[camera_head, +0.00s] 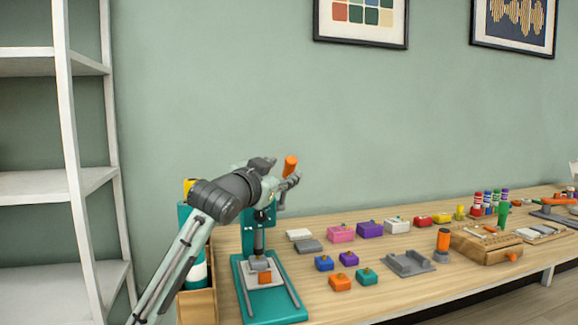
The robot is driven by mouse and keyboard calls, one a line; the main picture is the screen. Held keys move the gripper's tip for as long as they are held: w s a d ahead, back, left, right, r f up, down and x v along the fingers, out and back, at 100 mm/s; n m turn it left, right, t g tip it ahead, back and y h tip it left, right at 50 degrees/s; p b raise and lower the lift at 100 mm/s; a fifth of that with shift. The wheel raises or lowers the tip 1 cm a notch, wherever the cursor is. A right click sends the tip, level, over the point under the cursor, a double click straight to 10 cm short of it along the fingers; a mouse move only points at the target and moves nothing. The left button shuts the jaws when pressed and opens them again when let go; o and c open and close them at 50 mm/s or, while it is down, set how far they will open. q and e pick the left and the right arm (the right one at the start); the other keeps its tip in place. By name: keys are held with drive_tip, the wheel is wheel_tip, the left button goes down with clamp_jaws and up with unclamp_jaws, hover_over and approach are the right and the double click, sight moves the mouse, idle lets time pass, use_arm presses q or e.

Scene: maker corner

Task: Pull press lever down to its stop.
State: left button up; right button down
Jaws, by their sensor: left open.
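A teal press (246,291) stands at the left end of the wooden table. Its lever ends in an orange handle (290,166), which points up and to the right, well above the table. A small orange block (265,277) sits on the pale plate under the ram of the press. My left gripper (279,174) is open at the height of the handle, with its fingers close to it. Whether they touch the handle I cannot tell. The gripper and wrist hide the upper part of the press and most of the lever. My right gripper is out of view.
Several coloured blocks, such as a purple one (370,230), lie right of the press, with a grey fixture (408,263) beyond them. A wooden box (485,246) stands farther right. A bin (199,300) with bottles is close on the left, below my arm.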

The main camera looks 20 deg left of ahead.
sight(287, 169)
use_arm(q)
drive_tip(key=w, duration=0.5)
drive_tip(key=shift+w+d+p, duration=0.15)
drive_tip(key=shift+d+p, duration=0.1)
drive_tip(key=shift+p, duration=0.05)
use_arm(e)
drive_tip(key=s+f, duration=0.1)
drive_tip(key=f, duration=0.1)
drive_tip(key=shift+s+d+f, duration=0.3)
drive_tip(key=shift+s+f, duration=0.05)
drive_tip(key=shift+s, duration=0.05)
use_arm(q)
clamp_jaws()
drive_tip(key=shift+f, duration=0.1)
